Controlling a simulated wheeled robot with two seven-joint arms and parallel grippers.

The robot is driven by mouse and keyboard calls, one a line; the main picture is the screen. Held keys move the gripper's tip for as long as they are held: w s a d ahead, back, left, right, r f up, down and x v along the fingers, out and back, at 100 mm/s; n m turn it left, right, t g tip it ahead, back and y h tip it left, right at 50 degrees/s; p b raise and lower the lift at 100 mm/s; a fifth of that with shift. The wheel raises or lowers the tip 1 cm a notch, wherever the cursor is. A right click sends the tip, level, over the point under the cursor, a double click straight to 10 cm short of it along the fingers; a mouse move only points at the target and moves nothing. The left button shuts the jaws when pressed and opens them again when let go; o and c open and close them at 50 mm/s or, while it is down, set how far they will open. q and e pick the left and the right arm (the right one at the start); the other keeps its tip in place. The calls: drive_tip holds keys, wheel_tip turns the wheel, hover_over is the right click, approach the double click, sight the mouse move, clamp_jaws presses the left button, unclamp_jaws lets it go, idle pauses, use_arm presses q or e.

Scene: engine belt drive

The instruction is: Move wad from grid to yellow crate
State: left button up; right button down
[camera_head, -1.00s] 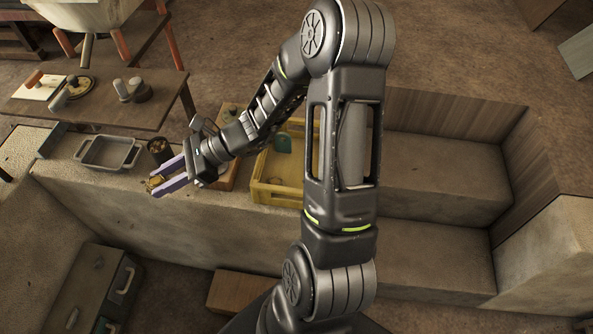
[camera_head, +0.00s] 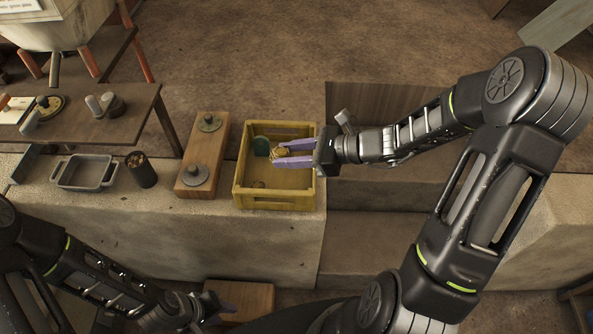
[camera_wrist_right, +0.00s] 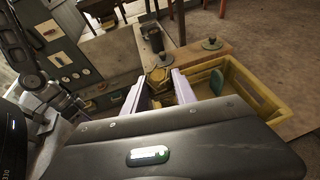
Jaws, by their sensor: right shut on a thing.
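The wad (camera_head: 279,153) is a small yellowish lump between the fingertips of my right gripper (camera_head: 292,154). That gripper is shut on it, and both appear over the yellow crate (camera_head: 275,204), inside its rim as seen from the head; their height above its floor is hard to tell. In the right wrist view the wad (camera_wrist_right: 159,79) shows between the purple fingers, with the yellow crate (camera_wrist_right: 262,92) to the right. My left gripper (camera_head: 228,308) is low at the bottom of the head view, away from the crate; its jaw opening is unclear. I cannot make out a grid for certain.
A green piece (camera_head: 261,146) stands at the crate's back left, and a small brownish thing (camera_head: 259,184) lies on its floor.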

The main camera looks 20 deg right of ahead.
drive_tip(key=shift+f, duration=0.1)
idle(0.3)
drive_tip(key=shift+w+d+f+b, duration=0.2)
drive_tip(key=shift+f+b, duration=0.05)
drive_tip(key=shift+b, duration=0.25)
drive_tip(key=w+d+f+m+t+h+b, duration=0.2)
drive_tip(key=w+d+f+b, duration=0.3)
drive_tip(key=b, duration=0.5)
drive_tip(key=w+d+r+m+t+h+b, duration=0.2)
drive_tip(key=w+d+r+m+h+b, duration=0.2)
drive_tip(key=b, duration=0.8)
drive_tip(key=w+d+r+m, duration=0.1)
drive_tip(key=w+d+r, duration=0.1)
drive_tip(key=w, duration=0.1)
drive_tip(key=shift+w+d+t+h, duration=0.15)
drive_tip(key=shift+t+h, duration=0.15)
drive_tip(key=shift+t, duration=0.1)
drive_tip(key=shift+f, duration=0.15)
wheel_tip(320, 180, down, 5)
drive_tip(key=b, duration=0.3)
